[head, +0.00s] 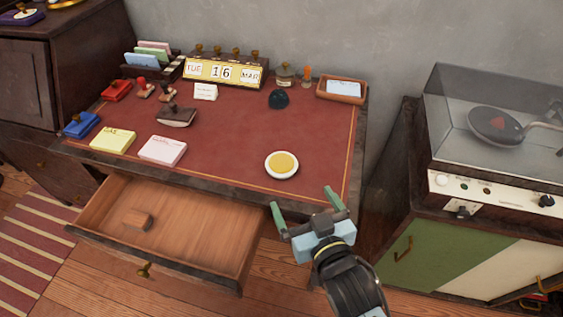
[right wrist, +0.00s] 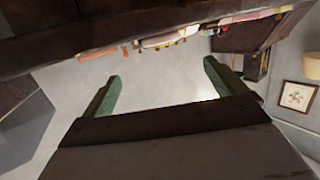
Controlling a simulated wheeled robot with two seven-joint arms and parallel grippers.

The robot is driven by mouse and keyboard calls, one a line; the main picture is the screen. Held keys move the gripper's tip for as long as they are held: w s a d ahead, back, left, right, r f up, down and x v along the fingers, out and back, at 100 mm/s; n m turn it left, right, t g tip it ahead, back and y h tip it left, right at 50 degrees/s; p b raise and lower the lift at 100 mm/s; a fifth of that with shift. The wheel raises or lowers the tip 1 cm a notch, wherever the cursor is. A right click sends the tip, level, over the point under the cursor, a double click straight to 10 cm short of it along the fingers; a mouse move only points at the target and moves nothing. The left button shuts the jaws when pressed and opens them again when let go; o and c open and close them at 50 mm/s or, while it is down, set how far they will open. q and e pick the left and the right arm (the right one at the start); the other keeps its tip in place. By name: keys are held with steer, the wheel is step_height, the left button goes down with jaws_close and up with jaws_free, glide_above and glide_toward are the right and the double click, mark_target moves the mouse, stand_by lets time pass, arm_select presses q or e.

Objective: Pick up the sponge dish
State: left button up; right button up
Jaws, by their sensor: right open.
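The sponge dish (head: 281,165) is a small round white dish with a yellow sponge in it. It sits on the red desk top (head: 230,140) near the front edge, right of the middle, in the head view. My right gripper (head: 305,200) is open and empty, with its green fingers apart, in front of the desk edge and to the lower right of the dish. The right wrist view shows the open fingers (right wrist: 161,85) with nothing between them; I cannot make out the dish there. My left gripper is not in view.
An open drawer (head: 180,222) with a small wooden block juts out below the desk at left. Yellow (head: 113,139) and pink (head: 162,150) note pads lie left of the dish; a dark round object (head: 278,99) is behind it. A record player cabinet (head: 480,220) stands at right.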

mark_target(286, 173)
steer(key=b+x, duration=0.1)
steer(key=x, duration=0.6)
steer(key=shift+w+f+b, duration=0.15)
steer(key=shift+b, duration=0.2)
steer(key=shift+f+b+x, duration=0.15)
steer(key=shift+b+x, duration=0.3)
steer(key=shift+x, duration=0.65)
steer(key=shift+f+b+x, duration=0.1)
steer(key=shift+b+x, duration=0.35)
steer(key=shift+x, duration=0.65)
steer(key=shift+w+a+f, duration=0.1)
steer(key=shift+w+a, duration=0.15)
steer(key=shift+w, duration=0.15)
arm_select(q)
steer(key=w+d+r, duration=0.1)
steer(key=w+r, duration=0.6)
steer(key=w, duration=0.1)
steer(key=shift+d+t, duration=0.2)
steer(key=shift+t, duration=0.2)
arm_select(e)
steer(key=c, duration=1.2)
